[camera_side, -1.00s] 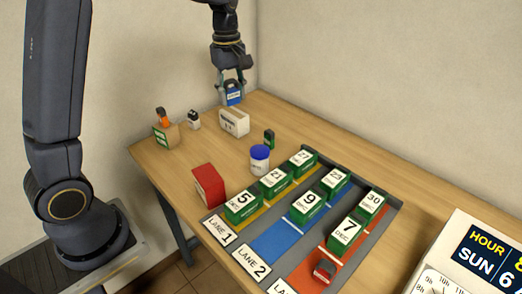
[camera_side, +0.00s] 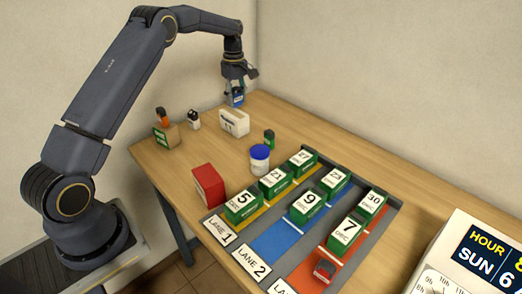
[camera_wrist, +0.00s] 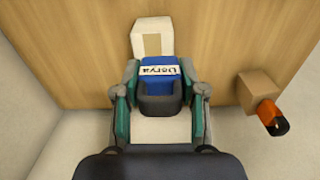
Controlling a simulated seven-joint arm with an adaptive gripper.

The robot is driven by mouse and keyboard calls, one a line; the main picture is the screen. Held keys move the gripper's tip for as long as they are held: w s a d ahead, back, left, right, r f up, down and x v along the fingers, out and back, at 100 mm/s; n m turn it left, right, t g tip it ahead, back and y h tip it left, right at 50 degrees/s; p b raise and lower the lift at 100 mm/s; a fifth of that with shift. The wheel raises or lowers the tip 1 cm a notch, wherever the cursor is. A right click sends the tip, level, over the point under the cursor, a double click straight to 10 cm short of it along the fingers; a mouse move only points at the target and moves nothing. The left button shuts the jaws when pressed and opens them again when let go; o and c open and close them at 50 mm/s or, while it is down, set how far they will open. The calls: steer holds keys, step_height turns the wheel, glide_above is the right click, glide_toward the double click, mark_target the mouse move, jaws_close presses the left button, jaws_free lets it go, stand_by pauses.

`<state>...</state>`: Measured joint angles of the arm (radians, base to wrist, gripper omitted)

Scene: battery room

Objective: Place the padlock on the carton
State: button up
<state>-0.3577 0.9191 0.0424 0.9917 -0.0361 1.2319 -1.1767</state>
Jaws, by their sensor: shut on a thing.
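My gripper (camera_side: 237,84) is shut on a blue padlock (camera_side: 237,97), holding it near the far-left corner of the wooden table. In the wrist view the padlock (camera_wrist: 158,72) sits between the fingers, with a white label reading "Derya" and a dark lower part. In the wrist view the carton (camera_wrist: 257,90) is to the right of my gripper, clearly apart from the padlock.
A white box (camera_side: 235,122) stands close to the padlock in the side view. A small black-and-white item (camera_side: 193,119) is between it and the carton. A blue-lidded jar (camera_side: 260,158), a red box (camera_side: 208,185) and lanes of green numbered blocks (camera_side: 308,205) lie nearer.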

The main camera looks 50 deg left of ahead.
mark_target(239, 116)
steer(key=shift+w+a+f, duration=0.15)
steer(key=shift+w+f, duration=0.3)
steer(key=shift+f, duration=1.65)
steer(key=shift+f, duration=0.15)
steer(key=o, duration=1.2)
